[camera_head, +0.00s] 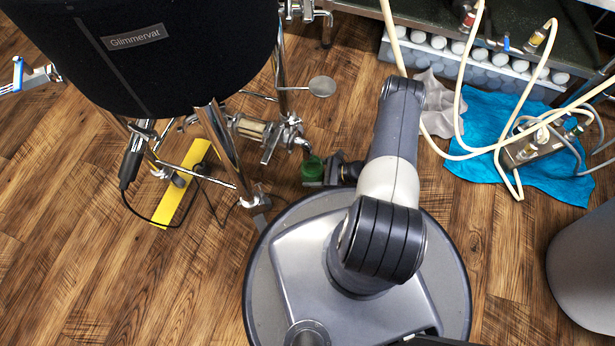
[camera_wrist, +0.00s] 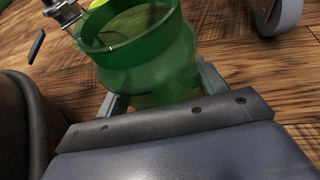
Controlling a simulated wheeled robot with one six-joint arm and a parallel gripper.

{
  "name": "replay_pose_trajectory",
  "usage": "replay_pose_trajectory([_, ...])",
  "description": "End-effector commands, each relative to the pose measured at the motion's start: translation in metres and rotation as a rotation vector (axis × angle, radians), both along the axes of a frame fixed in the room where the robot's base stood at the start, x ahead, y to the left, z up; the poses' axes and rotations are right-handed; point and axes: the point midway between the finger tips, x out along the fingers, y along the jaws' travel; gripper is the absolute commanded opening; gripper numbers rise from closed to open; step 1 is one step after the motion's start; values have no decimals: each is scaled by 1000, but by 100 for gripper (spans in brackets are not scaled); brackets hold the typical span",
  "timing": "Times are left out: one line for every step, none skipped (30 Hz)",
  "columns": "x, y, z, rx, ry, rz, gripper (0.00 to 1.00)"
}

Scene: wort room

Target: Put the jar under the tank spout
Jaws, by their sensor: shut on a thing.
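The jar (camera_head: 312,168) is green, see-through and open-topped. In the wrist view the jar (camera_wrist: 158,58) fills the upper middle, its mouth facing up and tilted in the picture. My gripper (camera_wrist: 162,92) has one finger on each side of the jar and is shut on it. In the head view my gripper (camera_head: 333,176) is partly hidden by my arm. The tank (camera_head: 190,50) is black, labelled Glimmervat, on metal legs. Its spout (camera_head: 303,146) ends just above the jar in the head view. A metal fitting (camera_wrist: 62,10) shows beside the jar's rim; I cannot tell whether the spout is directly over the mouth.
A tank leg (camera_head: 226,150) stands left of the jar. A yellow strip (camera_head: 181,190) and a black cable lie on the wooden floor. A blue cloth (camera_head: 490,120) with hoses lies at right, near a grey rounded object (camera_head: 585,265). Floor at lower left is clear.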

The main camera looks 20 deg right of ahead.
Motion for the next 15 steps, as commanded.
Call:
replay_pose_trajectory([3, 7, -1, 1, -1, 4, 38])
replay_pose_trajectory([5, 10, -1, 1, -1, 2, 38])
replay_pose_trajectory([7, 13, 0, 1, -1, 2, 38])
replay_pose_trajectory([8, 15, 0, 0, 0, 1, 38])
replay_pose_trajectory([8, 16, 0, 0, -1, 0, 38])
replay_pose_trajectory([9, 17, 0, -1, -1, -1, 38])
replay_pose_trajectory([9, 17, -1, 0, 0, -1, 38])
replay_pose_trajectory([9, 17, -3, 0, -1, -2, 38])
replay_pose_trajectory([9, 17, -7, 0, -1, -2, 38])
replay_pose_trajectory([9, 17, -10, 0, 0, -2, 38])
replay_pose_trajectory([9, 17, -14, 0, 0, -1, 38])
replay_pose_trajectory([9, 17, -21, 0, 0, -1, 38])
replay_pose_trajectory([9, 17, -25, 0, -1, -2, 38])
replay_pose_trajectory([9, 17, -29, 0, -1, -2, 38])
replay_pose_trajectory([9, 17, -33, 0, -1, -2, 38])
